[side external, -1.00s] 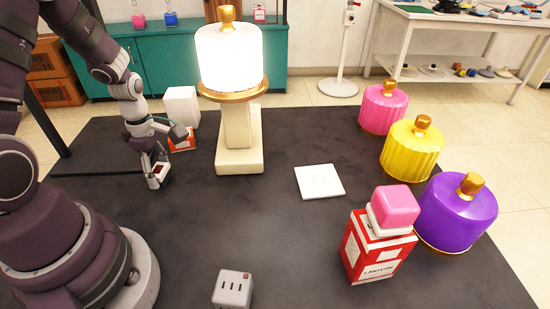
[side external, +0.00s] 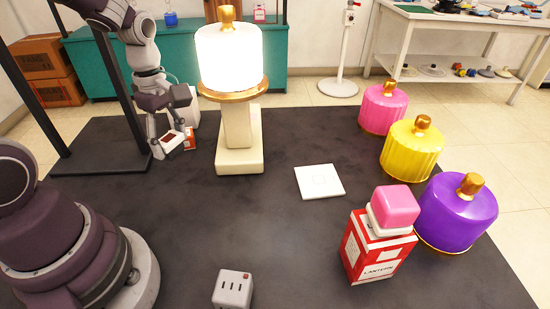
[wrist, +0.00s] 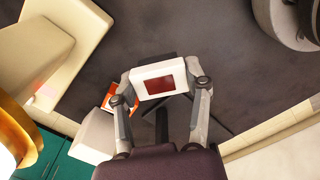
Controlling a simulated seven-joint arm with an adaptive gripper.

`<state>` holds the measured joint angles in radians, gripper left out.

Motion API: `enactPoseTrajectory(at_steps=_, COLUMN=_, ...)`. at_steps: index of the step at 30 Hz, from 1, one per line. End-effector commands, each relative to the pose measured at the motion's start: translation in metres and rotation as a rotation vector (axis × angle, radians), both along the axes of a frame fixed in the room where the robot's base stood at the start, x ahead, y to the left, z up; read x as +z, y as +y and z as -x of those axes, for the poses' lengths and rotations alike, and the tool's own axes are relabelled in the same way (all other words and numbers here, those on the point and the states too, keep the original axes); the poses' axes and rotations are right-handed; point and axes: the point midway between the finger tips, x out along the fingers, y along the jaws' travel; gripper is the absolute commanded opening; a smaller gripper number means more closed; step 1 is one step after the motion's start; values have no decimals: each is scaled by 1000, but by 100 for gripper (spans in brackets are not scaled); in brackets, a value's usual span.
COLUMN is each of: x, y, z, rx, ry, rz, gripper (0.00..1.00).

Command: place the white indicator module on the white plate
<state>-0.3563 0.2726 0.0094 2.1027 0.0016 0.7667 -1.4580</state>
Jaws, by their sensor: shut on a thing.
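The white indicator module (wrist: 158,80) is a small white block with a dark red window. In the wrist view it sits between the two fingers of my gripper (wrist: 160,92), which is shut on it. In the side view the module (side external: 172,142) is held tilted at my gripper (side external: 170,138), at the left rear of the dark mat. The white plate (side external: 320,181) is a flat square lying right of the mat's middle. It is bare and well to the right of my gripper. The wrist view does not show the plate.
A cream pedestal with a lit white lamp (side external: 229,55) stands between my gripper and the plate. A white box (side external: 190,100) and an orange-red box (side external: 190,138) stand close behind my gripper. Pink, yellow and purple (side external: 458,212) lanterns and a red box (side external: 372,250) stand right.

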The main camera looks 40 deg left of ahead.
Motion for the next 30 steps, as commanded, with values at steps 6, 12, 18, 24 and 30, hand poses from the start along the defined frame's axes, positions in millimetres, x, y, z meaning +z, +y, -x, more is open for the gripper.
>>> enactPoseTrajectory(at_steps=6, x=-18, y=-87, z=-8, rx=-605, ry=4, rz=2, gripper=19)
enactPoseTrajectory(at_steps=12, x=-28, y=-137, z=3, rx=-981, ry=2, rz=2, gripper=19)
enactPoseTrajectory(at_steps=18, x=-33, y=-154, z=-25, rx=-1043, ry=-2, rz=2, gripper=19)
enactPoseTrajectory(at_steps=24, x=-38, y=-169, z=-73, rx=-1040, ry=0, rz=1, gripper=19)
enactPoseTrajectory(at_steps=30, x=-42, y=-181, z=-112, rx=-1038, ry=2, rz=3, gripper=19)
